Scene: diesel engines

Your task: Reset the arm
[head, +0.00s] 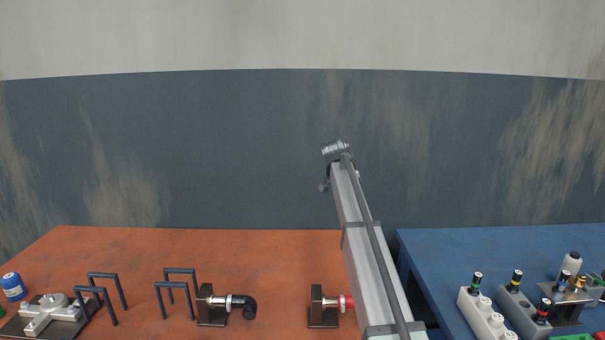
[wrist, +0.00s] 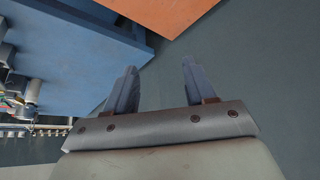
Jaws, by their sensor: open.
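My gripper (wrist: 160,66) shows in the wrist view with its two grey fingers spread apart. Nothing is between the fingers. Behind the fingertips is dark grey floor or wall, with a blue table (wrist: 85,38) to the left and the corner of an orange surface (wrist: 165,12) above. The fingers are apart from both as far as I can see. I cannot make out the gripper in the head view.
In the head view, an orange table (head: 130,248) holds a blue jar (head: 13,286), a silver fixture (head: 50,312), dark brackets (head: 175,286), a black elbow fitting (head: 242,303) and a red-ended fitting (head: 345,301). A blue table (head: 450,250) at right holds capped parts (head: 482,305).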

